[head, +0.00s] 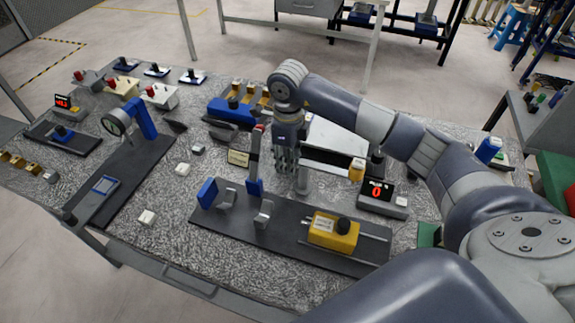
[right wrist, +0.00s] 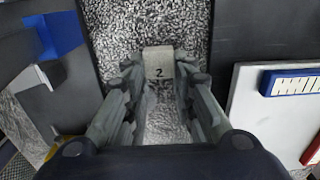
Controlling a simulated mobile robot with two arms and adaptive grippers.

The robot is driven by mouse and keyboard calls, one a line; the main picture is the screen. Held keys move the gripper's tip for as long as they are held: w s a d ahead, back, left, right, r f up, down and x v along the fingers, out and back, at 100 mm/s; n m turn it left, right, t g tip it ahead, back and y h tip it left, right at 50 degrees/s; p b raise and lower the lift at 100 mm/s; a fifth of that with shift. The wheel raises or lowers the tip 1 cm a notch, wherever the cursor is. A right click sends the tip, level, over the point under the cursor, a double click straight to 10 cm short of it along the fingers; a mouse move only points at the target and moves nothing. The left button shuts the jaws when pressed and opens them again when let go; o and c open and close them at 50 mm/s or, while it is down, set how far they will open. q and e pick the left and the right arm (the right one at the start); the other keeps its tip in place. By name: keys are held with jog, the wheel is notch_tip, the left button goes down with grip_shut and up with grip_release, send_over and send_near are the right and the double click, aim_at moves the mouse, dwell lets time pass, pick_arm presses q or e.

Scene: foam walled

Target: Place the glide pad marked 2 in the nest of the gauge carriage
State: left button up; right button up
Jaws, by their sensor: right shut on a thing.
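The glide pad marked 2 (right wrist: 160,68) is a small pale grey block with a black "2" facing the right wrist camera. My right gripper (right wrist: 157,82) is shut on it, with a finger on each side. In the head view my right gripper (head: 288,168) points down over the middle of the table, behind the long dark rail fixture. The gauge carriage appears to be the blue-framed square nest (head: 104,185) on the dark track at the left, below the dial gauge (head: 115,123). No pad shows in that nest. My left gripper is out of view.
The fixture carries upright blue and grey parts and a yellow block (head: 333,232). A red-digit display (head: 377,190) stands at its right.

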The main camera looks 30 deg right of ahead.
notch_tip(320, 180, up, 16)
jog(key=b, duration=0.1)
